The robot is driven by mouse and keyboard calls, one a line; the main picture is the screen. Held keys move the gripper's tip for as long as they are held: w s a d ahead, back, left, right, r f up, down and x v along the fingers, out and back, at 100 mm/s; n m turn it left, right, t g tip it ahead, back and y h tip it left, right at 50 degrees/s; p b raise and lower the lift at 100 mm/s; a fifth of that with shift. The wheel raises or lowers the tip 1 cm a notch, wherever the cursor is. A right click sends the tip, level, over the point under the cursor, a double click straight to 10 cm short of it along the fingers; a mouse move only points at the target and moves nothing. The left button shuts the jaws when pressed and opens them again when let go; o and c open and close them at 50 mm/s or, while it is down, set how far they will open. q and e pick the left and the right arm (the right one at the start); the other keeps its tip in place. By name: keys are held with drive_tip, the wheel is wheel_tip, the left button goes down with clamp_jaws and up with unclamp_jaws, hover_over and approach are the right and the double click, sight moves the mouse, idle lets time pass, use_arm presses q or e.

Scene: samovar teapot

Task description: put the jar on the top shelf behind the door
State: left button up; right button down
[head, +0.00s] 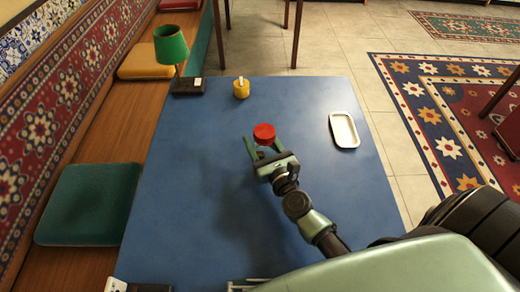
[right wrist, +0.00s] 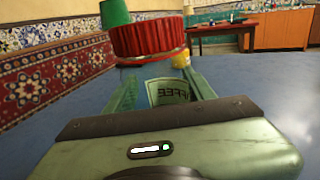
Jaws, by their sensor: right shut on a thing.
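The jar has a ribbed red lid (head: 264,132) and stands out over the blue table in the head view. In the right wrist view its red lid (right wrist: 148,38) rises above my fingers, and a dark label (right wrist: 170,92) with lettering shows between them. My right gripper (head: 264,151) is shut on the jar, with one finger on each side below the lid. It also shows in the right wrist view (right wrist: 160,95). Whether the jar touches the table is hard to tell. My left gripper is not in view. No shelf or door can be made out.
The blue table (head: 200,220) is mostly bare. A green lamp (head: 171,45) and a yellow pot (head: 241,88) stand at its far edge, and a white tray (head: 344,130) lies at right. A bench with cushions (head: 90,205) runs along the left.

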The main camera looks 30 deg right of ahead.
drive_tip(key=shift+w+f, duration=0.1)
drive_tip(key=shift+f, duration=0.7)
drive_tip(key=shift+b, duration=0.3)
drive_tip(key=shift+f, duration=0.25)
drive_tip(key=c, duration=0.5)
unclamp_jaws()
drive_tip(key=shift+r, duration=0.1)
